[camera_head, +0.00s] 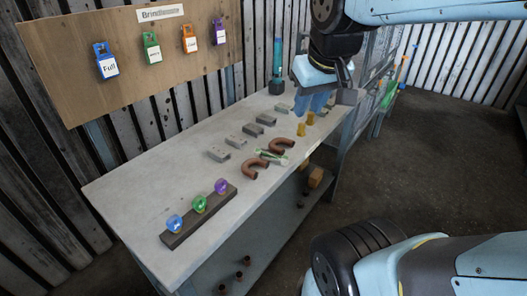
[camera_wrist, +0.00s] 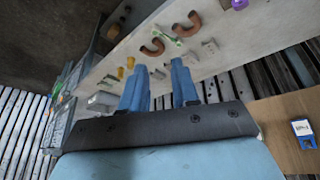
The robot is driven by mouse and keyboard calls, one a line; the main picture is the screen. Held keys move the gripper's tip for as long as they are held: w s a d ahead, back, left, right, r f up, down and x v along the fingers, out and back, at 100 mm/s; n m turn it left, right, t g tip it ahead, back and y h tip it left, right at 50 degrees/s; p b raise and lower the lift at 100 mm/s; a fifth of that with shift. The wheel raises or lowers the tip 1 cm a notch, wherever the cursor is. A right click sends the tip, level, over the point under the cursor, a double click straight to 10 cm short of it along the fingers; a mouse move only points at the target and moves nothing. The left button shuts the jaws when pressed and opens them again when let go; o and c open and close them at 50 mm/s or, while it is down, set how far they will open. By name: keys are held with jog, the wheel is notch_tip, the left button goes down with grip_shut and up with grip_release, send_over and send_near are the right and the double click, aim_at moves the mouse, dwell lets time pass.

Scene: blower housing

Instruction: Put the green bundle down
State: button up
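A thin green-and-white bundle (camera_head: 272,154) lies on the workbench (camera_head: 130,185) between two brown U-shaped pipes. It also shows in the wrist view (camera_wrist: 168,34), between the same pipes. My gripper (camera_head: 318,106) is above the far part of the bench, apart from the bundle. In the wrist view the two blue fingers of my gripper (camera_wrist: 160,63) stand apart, with nothing held between them. The bundle is small in both views, so its details cannot be told.
Brown U-pipes (camera_head: 255,168), grey blocks (camera_head: 236,141) and yellow pieces (camera_head: 301,129) lie around the bundle. A dark rack (camera_head: 190,222) with blue, green and purple rings sits at the bench's near end. Bare bench top shows left of the blocks.

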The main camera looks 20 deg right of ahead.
jog(key=w+a+f+n+g+h, duration=0.15)
jog(key=w+f+n+g, duration=0.3)
jog(key=w, duration=0.65)
jog(key=n+g+h, duration=0.2)
jog(key=n+g, duration=0.1)
jog(key=n, duration=0.2)
send_over(281, 154)
jog(key=a, duration=0.3)
jog(key=f, duration=1)
jog(key=s+f, duration=0.1)
jog(key=f, duration=0.4)
jog(key=shift+a+f, duration=0.1)
jog(key=shift+f, duration=0.2)
jog(key=shift+x, duration=3.05)
jog(key=shift+s, duration=0.15)
grip_shut()
